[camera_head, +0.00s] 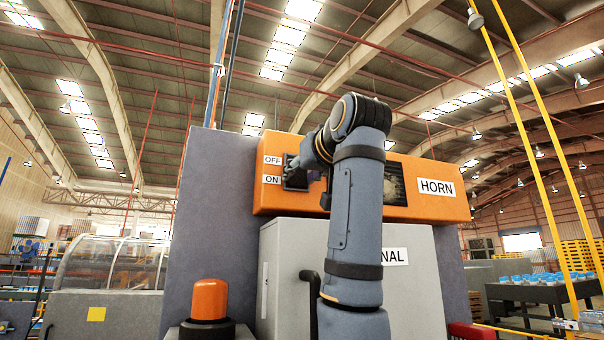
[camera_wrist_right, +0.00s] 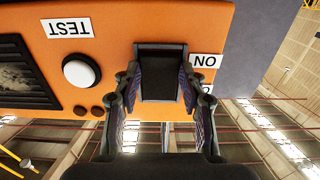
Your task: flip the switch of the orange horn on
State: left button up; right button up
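The orange horn box (camera_head: 430,190) with its HORN label is mounted above a grey cabinet. Its dark switch (camera_head: 291,180) is at the left of the front, beside the OFF and ON labels. My right gripper (camera_head: 300,170) is at the switch and partly hides it, so the lever position cannot be told. In the right wrist view, turned upside down, the gripper (camera_wrist_right: 160,85) has its fingers apart on either side of the black switch (camera_wrist_right: 160,72). The ON label (camera_wrist_right: 205,61) shows beside it. Whether the fingers touch the switch is unclear. My left gripper is out of view.
A white round button (camera_wrist_right: 80,70) under a TEST label and a dark grille (camera_wrist_right: 18,70) are on the horn box near the switch. The grey cabinet (camera_head: 300,250) stands below. An orange beacon (camera_head: 208,300) stands at the lower left.

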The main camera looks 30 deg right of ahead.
jog(key=c, duration=0.5)
jog(key=shift+f, duration=0.1)
jog(key=f+t+b, duration=0.1)
jog(key=t+b, duration=0.1)
jog(key=b, duration=0.2)
jog(key=shift+w+d+f+h, duration=0.1)
jog(key=shift+w+f+h, duration=0.05)
jog(key=shift+h, duration=0.25)
jog(key=shift+w+r+t+b, duration=0.1)
jog(key=shift+r+t+b, duration=0.1)
jog(key=shift+t+b, duration=0.25)
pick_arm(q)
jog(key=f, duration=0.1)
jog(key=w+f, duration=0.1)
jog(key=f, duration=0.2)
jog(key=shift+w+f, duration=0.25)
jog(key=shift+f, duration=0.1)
pick_arm(e)
jog(key=shift+r, duration=0.15)
jog(key=o, duration=1.1)
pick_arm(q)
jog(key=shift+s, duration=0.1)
pick_arm(e)
jog(key=shift+o, duration=0.3)
